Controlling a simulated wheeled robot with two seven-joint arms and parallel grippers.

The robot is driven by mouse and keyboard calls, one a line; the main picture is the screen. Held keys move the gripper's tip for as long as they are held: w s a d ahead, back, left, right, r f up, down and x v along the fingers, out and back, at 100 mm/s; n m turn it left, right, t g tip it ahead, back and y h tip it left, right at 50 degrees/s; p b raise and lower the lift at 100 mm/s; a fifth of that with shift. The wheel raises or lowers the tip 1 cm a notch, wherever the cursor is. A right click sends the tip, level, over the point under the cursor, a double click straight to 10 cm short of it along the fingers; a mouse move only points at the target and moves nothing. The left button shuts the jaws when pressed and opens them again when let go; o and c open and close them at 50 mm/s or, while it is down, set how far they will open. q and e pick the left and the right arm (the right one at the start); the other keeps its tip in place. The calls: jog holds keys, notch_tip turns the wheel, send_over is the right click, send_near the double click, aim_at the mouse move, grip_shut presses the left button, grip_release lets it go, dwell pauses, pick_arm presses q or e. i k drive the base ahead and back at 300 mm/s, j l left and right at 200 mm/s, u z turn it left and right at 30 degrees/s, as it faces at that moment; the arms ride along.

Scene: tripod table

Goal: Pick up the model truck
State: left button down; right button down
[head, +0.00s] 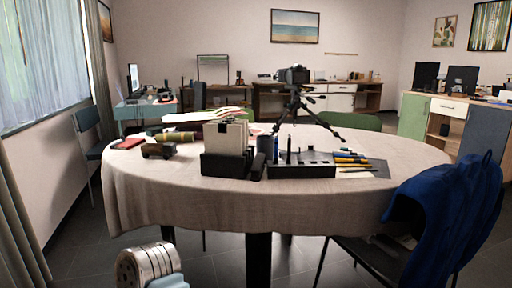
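The model truck (158,150) appears to be the small dark object with wheels near the left part of the round table (300,206). It sits on the cream tablecloth, left of a black holder with upright cards (227,138). An olive and tan roll (176,136) lies just behind it, partly overlapping it in the picture; I cannot tell if they touch. Neither gripper shows a finger in the head view. A rounded silver part stands at the bottom edge, left of centre, in front of the table and well below the truck.
A chair with a blue jacket (450,215) stands front right. The cloth in front of the truck is clear.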

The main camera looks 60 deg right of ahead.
aim_at(168, 149)
jog(key=z, duration=1.45)
jog(key=i+j, duration=0.25)
jog(key=j, duration=0.15)
jog(key=i+j+z, duration=0.15)
jog(key=j+z, duration=0.25)
jog(key=i+j+z, duration=0.1)
jog(key=z, duration=0.25)
jog(key=j+z, duration=0.4)
jog(key=i+j, duration=0.05)
